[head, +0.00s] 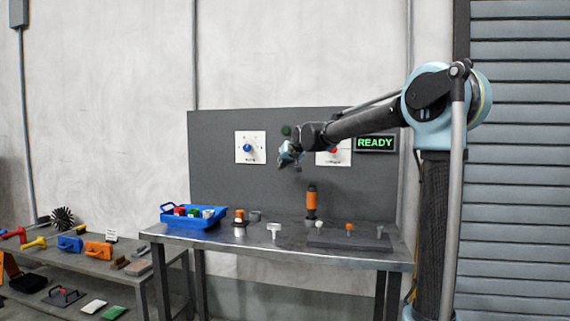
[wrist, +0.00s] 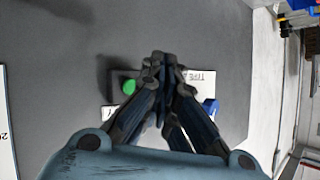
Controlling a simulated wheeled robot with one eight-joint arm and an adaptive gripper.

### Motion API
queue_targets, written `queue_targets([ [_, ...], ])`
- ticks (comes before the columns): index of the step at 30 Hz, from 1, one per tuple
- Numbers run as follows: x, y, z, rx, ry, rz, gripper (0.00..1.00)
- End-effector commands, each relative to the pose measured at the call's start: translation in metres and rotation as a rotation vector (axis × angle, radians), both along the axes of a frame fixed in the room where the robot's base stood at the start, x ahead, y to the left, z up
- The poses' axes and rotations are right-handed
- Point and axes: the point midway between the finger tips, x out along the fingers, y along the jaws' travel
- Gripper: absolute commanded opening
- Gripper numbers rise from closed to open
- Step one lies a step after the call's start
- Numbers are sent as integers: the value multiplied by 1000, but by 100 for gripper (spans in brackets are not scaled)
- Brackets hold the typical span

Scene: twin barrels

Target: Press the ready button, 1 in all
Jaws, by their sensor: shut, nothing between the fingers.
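A round green button (head: 286,130) sits on the upright grey board, looking dark green in the head view. In the wrist view a bright green button (wrist: 128,87) shows just left of my fingers. A sign reading READY (head: 375,143) glows green at the board's right side. My gripper (head: 285,157) is in front of the board, below the green button in the head view. In the wrist view my gripper (wrist: 163,60) has its fingertips together with nothing between them. I cannot tell how far the tips are from the board. The fingers hide part of a white plate.
A white plate with a blue knob (head: 247,148) is left of my gripper; a plate with a red knob (head: 333,150) is partly behind my arm. The metal table (head: 280,250) below holds a blue bin (head: 190,220), an orange-handled tool (head: 311,203) and several small parts.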

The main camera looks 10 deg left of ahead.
Motion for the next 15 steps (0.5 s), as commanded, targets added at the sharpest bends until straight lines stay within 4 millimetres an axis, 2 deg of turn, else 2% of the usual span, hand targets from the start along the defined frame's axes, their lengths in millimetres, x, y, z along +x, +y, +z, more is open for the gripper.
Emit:
queue_targets([
  [6,20,-2,0,1,1,-2,0],
  [15,28,-2,0,0,0,0,0],
])
